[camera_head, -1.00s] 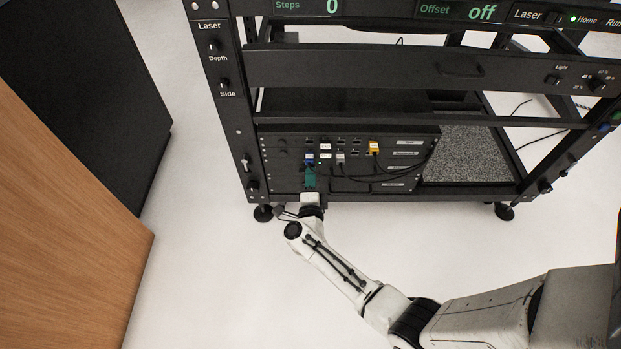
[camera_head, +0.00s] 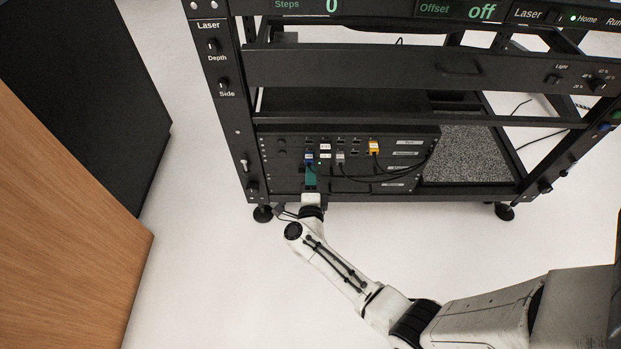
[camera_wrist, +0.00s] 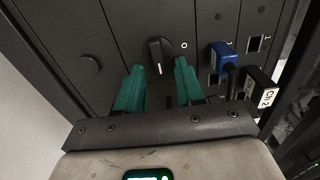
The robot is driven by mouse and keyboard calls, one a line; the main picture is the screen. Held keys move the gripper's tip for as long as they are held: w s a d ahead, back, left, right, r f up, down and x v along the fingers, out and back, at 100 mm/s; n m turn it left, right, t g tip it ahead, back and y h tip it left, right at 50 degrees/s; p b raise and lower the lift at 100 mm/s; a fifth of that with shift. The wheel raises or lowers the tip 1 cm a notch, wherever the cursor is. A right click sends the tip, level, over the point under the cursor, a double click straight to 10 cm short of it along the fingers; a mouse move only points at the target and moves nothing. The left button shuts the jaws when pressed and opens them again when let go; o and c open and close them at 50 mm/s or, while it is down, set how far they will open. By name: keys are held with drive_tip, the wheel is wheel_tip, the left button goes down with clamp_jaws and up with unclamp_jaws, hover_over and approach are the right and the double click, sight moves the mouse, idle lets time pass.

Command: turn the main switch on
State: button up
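The main switch appears to be a black rotary knob (camera_wrist: 160,54) on the dark panel in the wrist view. Its white pointer line is roughly vertical, and a white "O" mark is at its upper right. My gripper (camera_wrist: 158,72) has two teal fingers, spread apart with the knob between and just beyond their tips. I cannot tell whether either finger touches it. In the head view, my gripper (camera_head: 311,176) is at the lower left of the panel and hides the knob.
A blue plug (camera_wrist: 222,56) and a black plug labelled CH2 (camera_wrist: 261,88) stick out right of the fingers. A round black disc (camera_wrist: 90,65) is at the left. A yellow plug (camera_head: 374,147) and black cables are farther right.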

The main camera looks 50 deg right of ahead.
drive_tip(key=p+v, duration=0.3)
drive_tip(key=v, duration=0.7)
drive_tip(key=shift+s+a+p, duration=0.25)
drive_tip(key=shift+a+p, duration=0.05)
idle(0.4)
